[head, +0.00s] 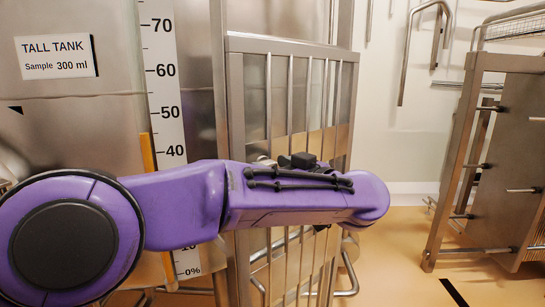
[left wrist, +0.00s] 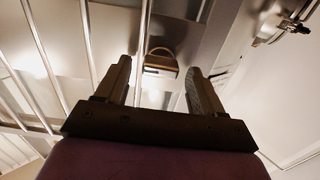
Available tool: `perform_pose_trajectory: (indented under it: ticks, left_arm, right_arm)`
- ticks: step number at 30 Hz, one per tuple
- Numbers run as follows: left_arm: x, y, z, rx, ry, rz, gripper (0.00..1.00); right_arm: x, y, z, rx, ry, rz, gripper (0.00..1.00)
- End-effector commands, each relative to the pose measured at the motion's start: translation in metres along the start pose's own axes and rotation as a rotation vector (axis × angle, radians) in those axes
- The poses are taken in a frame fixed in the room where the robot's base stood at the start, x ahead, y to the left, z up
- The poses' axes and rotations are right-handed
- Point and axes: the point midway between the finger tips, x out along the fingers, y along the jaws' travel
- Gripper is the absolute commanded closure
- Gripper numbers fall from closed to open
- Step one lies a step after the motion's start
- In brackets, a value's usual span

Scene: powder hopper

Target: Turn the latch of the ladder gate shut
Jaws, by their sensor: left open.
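The ladder gate (head: 291,48) is a metal frame with upright bars, in the middle of the head view. My purple left arm crosses in front of it and hides its middle, and no latch can be made out there. In the left wrist view, my left gripper (left wrist: 158,72) is open, its two dark fingers apart and pointing toward the gate bars (left wrist: 87,45). A small brown piece with a curved top (left wrist: 161,62) shows between the fingertips, apparently beyond them. I cannot tell whether it is the latch. My right gripper is not in view.
A tall tank (head: 70,110) with a percent scale (head: 165,85) stands left of the gate. A metal rack with pegs (head: 500,160) stands at the right. Open tan floor (head: 395,265) lies between gate and rack. A pipe fitting (left wrist: 285,22) is at upper right in the wrist view.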

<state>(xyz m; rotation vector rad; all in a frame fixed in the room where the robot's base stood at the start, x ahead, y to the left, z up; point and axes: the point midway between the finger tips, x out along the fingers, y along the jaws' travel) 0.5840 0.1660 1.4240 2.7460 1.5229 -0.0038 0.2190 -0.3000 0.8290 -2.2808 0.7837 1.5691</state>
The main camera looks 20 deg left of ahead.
Motion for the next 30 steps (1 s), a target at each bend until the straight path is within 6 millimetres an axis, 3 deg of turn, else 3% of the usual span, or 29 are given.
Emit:
perform_pose_trajectory:
  ticks: [3,11,15,16,30]
  left_arm:
    - [0.0091,-0.0002,-0.0005,0.000,-0.001,-0.001,0.32]
    - [0.0106,-0.0001,0.0010,0.000,0.001,0.000,0.35]
    - [0.0105,0.0000,0.0009,0.000,0.001,0.000,0.81]
    - [0.0105,0.0000,0.0008,0.000,0.001,0.000,0.88]
    - [0.0105,-0.0004,0.0008,-0.088,0.004,0.001,0.88]
  right_arm:
    - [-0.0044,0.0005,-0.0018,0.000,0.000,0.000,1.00]
    - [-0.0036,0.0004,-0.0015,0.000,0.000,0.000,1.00]
    - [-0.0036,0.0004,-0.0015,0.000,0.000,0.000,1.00]
    - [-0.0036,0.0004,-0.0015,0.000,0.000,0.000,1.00]
    - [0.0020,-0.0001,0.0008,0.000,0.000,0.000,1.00]
